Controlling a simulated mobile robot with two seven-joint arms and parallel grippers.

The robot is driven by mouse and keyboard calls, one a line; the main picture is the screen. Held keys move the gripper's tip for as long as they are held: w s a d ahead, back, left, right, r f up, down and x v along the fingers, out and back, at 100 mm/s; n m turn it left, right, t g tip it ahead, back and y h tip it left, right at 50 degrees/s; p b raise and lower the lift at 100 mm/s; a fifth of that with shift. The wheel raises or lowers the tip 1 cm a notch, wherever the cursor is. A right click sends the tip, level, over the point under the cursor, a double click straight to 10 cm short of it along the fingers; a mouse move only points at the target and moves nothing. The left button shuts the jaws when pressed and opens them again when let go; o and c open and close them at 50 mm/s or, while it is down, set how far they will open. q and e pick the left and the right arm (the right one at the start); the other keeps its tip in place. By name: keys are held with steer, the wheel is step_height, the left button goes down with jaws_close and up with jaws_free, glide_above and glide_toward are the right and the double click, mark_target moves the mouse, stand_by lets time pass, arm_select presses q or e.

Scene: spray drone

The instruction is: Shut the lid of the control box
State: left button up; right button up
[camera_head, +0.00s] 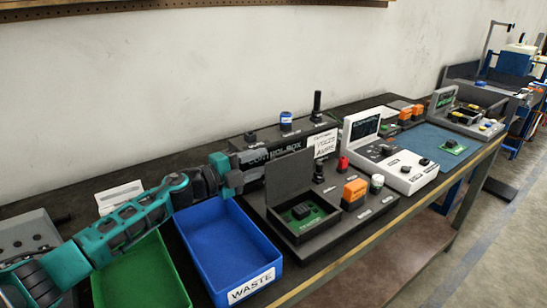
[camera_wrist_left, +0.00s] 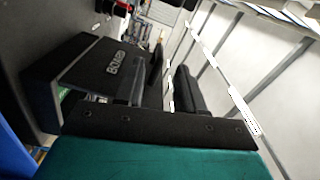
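The control box is a dark box on a grey panel, with a green circuit board (camera_head: 302,211) inside. Its dark lid (camera_head: 289,173) stands raised at the back of the box. My left gripper (camera_head: 258,170) is just left of the lid, near its upper left part. In the left wrist view, the lid (camera_wrist_left: 95,68) with pale lettering is left of my left gripper (camera_wrist_left: 160,82). The fingers show a gap with nothing held between them. I cannot tell whether a finger touches the lid. My right gripper is not in view.
A blue waste bin (camera_head: 265,268) and a green bin (camera_head: 150,280) stand under my left arm. An orange block (camera_head: 355,192) and a red knob (camera_head: 343,163) stand right of the box. A white console (camera_head: 400,172) is further right. The wall is behind.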

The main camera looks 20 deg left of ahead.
mark_target(273, 156)
arm_select(q)
steer(key=shift+b+x, duration=0.35)
steer(key=shift+x, duration=2.2)
steer(key=shift+c, duration=0.2)
steer(key=c, duration=0.6)
jaws_close()
steer(key=shift+r, duration=0.1)
